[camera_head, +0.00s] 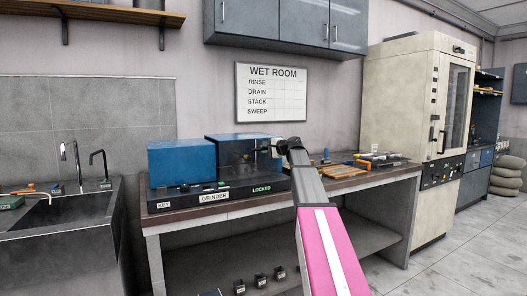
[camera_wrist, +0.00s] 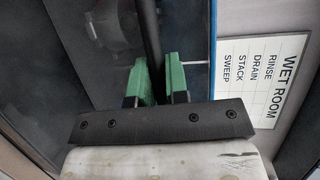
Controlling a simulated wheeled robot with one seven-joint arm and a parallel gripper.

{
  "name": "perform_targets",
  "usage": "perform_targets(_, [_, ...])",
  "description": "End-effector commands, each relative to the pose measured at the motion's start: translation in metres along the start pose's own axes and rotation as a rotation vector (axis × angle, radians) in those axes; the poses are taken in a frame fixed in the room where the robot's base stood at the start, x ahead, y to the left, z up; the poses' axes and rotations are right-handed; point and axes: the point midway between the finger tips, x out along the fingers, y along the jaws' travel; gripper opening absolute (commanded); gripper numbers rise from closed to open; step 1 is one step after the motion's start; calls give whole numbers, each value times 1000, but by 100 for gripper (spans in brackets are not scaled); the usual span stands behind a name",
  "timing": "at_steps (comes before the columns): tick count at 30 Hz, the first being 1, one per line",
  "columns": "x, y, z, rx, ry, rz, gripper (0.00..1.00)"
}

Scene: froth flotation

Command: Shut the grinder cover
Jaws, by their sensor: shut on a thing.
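The grinder (camera_head: 181,163) is a blue box on a dark base marked GRINDER, on the bench left of centre. Its cover (camera_head: 236,137), with a blue top and dark see-through front, stands over the right part of the base. I cannot tell whether it sits fully closed. A green LOCKED sign (camera_head: 262,189) shows on the base front. My gripper (camera_head: 275,147) is at the cover's right side. In the wrist view its green fingers (camera_wrist: 157,80) are shut on a dark bar (camera_wrist: 150,40), which looks like the cover's handle. My arm hides part of the bench.
The bench (camera_head: 160,217) holds wooden pieces (camera_head: 340,171) and small tools right of my arm. A sink (camera_head: 68,210) stands at left, a tall beige cabinet (camera_head: 405,90) at right. Grey wall cupboards (camera_head: 285,25) hang above. Small dark containers (camera_head: 260,280) sit on the lower shelf.

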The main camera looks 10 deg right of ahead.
Motion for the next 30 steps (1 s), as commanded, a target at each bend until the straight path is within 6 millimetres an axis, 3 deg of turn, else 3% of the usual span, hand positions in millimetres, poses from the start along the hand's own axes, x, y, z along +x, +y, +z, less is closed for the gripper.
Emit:
perform_targets(3, [-2,0,-5,-2,10,1,0])
perform_targets(4, [-2,0,-5,-2,11,1,21])
perform_targets(6, [-2,0,-5,-2,10,1,40])
perform_targets(17, [-6,0,-3,-1,7,0,40])
perform_targets(30, [-80,1,-2,-1,10,-1,40])
